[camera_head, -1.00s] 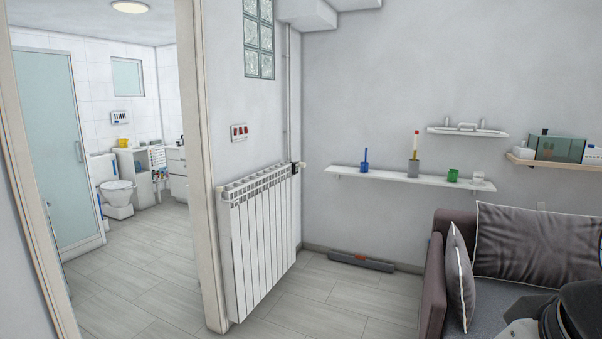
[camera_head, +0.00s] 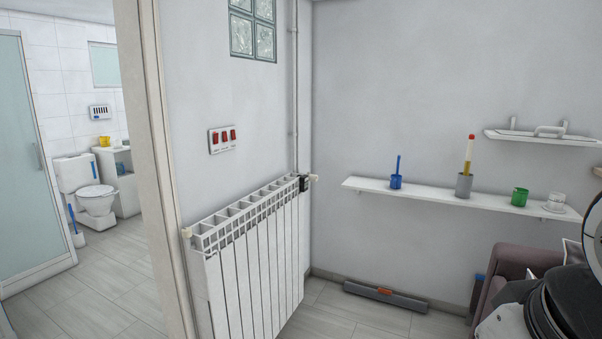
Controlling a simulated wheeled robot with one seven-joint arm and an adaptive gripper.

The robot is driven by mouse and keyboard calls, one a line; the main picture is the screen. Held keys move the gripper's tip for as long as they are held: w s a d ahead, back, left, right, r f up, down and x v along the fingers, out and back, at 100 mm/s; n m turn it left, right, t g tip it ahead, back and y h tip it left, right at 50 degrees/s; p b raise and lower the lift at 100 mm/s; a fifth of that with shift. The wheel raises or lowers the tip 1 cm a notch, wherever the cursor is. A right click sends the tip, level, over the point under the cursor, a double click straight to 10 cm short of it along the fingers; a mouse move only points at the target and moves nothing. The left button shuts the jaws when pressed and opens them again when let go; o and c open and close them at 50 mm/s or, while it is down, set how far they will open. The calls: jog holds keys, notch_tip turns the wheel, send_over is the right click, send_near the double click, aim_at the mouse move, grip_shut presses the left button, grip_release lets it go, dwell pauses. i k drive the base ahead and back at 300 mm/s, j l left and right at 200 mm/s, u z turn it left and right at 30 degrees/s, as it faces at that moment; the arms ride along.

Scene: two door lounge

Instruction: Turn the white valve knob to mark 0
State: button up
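A white radiator (camera_head: 255,265) hangs on the wall right of the doorway. At its upper right end is a small black fitting (camera_head: 304,184) with a small white valve knob (camera_head: 314,177) sticking out to the right. Another small pale knob-like part (camera_head: 187,232) sits at the radiator's upper left corner. Marks on either part are too small to read. Parts of my arm show at the lower right edge, but my gripper is not in view.
A white shelf (camera_head: 375,188) with several cups and holders runs along the wall right of the radiator. A dark sofa (camera_head: 512,262) stands at the right. A long grey item (camera_head: 385,297) lies on the floor by the wall. An open doorway is at the left.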

aim_at(311, 177)
jog(key=i, duration=0.9)
jog(key=i+l+u, duration=0.1)
jog(key=i, duration=0.75)
jog(key=i+l+z, duration=0.15)
jog(key=i, duration=0.45)
jog(key=i+l+z, duration=0.2)
jog(key=i, duration=0.35)
jog(key=j, duration=0.1)
